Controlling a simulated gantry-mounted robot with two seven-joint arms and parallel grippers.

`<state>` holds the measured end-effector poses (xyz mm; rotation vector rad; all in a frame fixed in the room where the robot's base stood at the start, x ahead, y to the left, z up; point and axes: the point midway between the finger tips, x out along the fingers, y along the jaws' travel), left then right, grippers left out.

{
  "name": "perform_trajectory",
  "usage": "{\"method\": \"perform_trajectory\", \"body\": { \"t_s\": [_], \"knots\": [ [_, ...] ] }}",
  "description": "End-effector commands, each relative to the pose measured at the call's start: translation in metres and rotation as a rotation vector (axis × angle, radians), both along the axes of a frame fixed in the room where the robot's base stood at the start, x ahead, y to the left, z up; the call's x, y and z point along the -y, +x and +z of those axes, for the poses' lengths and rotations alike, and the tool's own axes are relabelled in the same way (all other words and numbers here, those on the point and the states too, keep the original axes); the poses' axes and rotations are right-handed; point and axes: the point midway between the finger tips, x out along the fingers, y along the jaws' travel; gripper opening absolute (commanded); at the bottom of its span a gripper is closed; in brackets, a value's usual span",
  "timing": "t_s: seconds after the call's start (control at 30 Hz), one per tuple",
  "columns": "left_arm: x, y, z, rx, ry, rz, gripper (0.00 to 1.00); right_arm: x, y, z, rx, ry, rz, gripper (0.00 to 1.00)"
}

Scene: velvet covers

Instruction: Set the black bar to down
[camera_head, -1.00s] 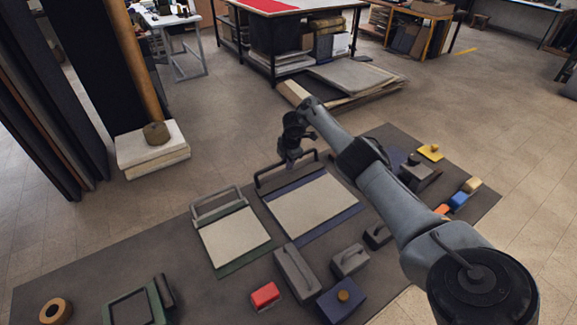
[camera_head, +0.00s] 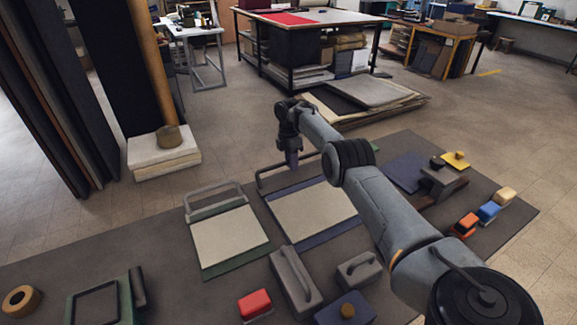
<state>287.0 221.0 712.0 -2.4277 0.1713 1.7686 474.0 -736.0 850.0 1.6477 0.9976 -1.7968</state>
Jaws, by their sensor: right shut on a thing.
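The black bar (camera_head: 268,176) is a dark handle-shaped bar standing up along the far edge of a blue-framed board (camera_head: 313,213) with a pale panel. My right gripper (camera_head: 292,160) comes down over the middle of the bar and is shut on it. The gripper hides part of the bar, and its fingertips are small and dark here. My right arm reaches in from the lower right and covers the board's right side. My left gripper is out of view.
A green-framed board (camera_head: 232,238) with a grey bar (camera_head: 214,197) lies to the left. Grey handled blocks (camera_head: 296,278), a red block (camera_head: 255,304) and a blue block (camera_head: 344,312) lie in front. Several small coloured blocks (camera_head: 488,211) are at the right.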

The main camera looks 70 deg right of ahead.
Motion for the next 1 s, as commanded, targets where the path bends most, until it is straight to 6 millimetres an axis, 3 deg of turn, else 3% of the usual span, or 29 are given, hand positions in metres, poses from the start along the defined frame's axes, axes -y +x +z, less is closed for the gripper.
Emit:
{"method": "perform_trajectory", "body": {
  "t_s": [0.4, 0.43, 0.53, 0.83, 1.0],
  "knots": [
    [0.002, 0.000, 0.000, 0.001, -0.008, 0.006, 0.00, 0.001, -0.002, 0.000, -0.006, 0.000, -0.001, 0.00],
    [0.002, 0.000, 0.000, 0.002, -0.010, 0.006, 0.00, 0.001, -0.002, 0.000, -0.006, 0.000, -0.002, 0.26],
    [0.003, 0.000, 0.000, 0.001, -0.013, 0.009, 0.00, 0.001, -0.002, 0.000, -0.005, 0.001, -0.003, 0.40],
    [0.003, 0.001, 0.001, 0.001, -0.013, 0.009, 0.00, 0.001, -0.001, 0.001, -0.004, 0.001, -0.003, 0.40],
    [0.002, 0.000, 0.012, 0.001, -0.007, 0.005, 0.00, 0.007, -0.007, 0.014, -0.004, 0.000, -0.012, 0.40]
  ]
}}
